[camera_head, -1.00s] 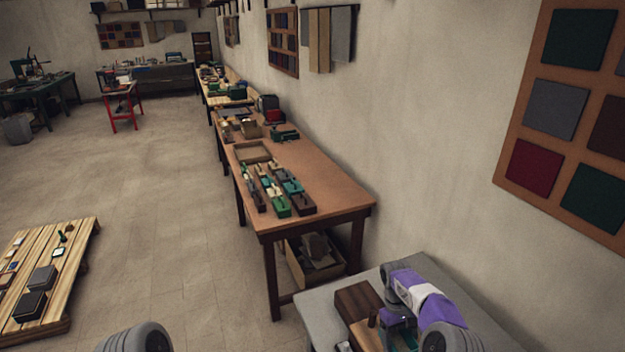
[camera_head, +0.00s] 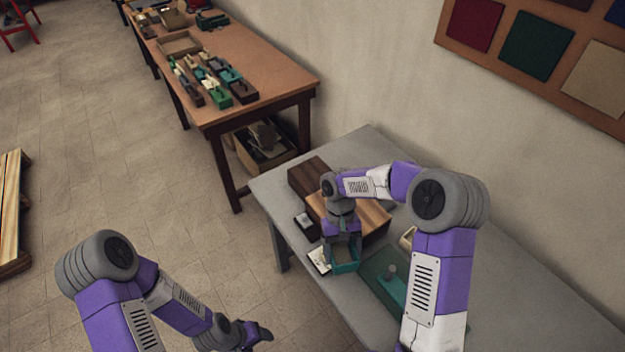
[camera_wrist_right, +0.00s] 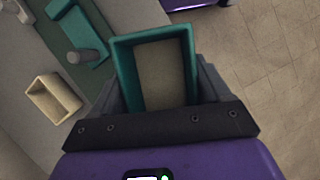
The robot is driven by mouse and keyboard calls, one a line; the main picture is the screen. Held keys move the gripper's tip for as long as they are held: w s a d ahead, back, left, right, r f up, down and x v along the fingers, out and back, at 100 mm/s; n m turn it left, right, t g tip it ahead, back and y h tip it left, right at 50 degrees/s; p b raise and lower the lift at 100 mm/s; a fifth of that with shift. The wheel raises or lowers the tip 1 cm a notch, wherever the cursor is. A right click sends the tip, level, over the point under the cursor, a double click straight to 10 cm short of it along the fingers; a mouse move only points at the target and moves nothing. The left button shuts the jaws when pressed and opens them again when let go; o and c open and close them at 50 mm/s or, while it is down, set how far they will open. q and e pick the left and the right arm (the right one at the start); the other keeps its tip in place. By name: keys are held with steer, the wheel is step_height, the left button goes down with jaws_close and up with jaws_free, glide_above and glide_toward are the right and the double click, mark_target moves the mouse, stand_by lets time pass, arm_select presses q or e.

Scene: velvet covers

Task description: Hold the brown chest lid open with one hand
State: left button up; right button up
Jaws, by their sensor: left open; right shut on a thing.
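A dark brown box-like piece (camera_head: 309,176), perhaps the brown chest, lies at the far left of the grey table in the head view. A brown striped wooden piece (camera_head: 366,222) is beside it, partly behind my right arm. I cannot tell whether either is a lid, or whether a lid is open. My right gripper (camera_head: 342,245) is shut on an open teal box (camera_wrist_right: 122,80) with a beige inside, at the table's near side. My left gripper (camera_head: 262,335) is open and empty, low in the view and apart from the table.
The grey table (camera_head: 520,290) also holds a green mat (camera_head: 377,268), a small beige tray (camera_wrist_right: 50,98), a grey knob-like piece (camera_wrist_right: 82,56) and a small black box (camera_head: 306,226). Its right part is bare. A brown workbench (camera_head: 262,62) with several small boxes stands behind.

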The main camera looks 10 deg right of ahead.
steer(key=w+d+n, duration=0.1)
steer(key=w+d, duration=0.1)
steer(key=w, duration=0.3)
steer(key=w+d+f+n+h, duration=0.1)
steer(key=w+d, duration=0.2)
steer(key=w, duration=0.2)
steer(key=w+d+f+n, duration=0.1)
steer(key=w+d+n, duration=0.1)
steer(key=w, duration=0.3)
steer(key=shift+d+f+h, duration=0.15)
steer(key=shift+d+h, duration=0.15)
steer(key=shift+d, duration=0.2)
arm_select(q)
steer(key=shift+r, duration=0.1)
arm_select(e)
steer(key=shift+w+d+n, duration=0.3)
steer(key=shift+w+d, duration=0.1)
steer(key=shift+w, duration=0.1)
arm_select(q)
steer(key=shift+c, duration=0.4)
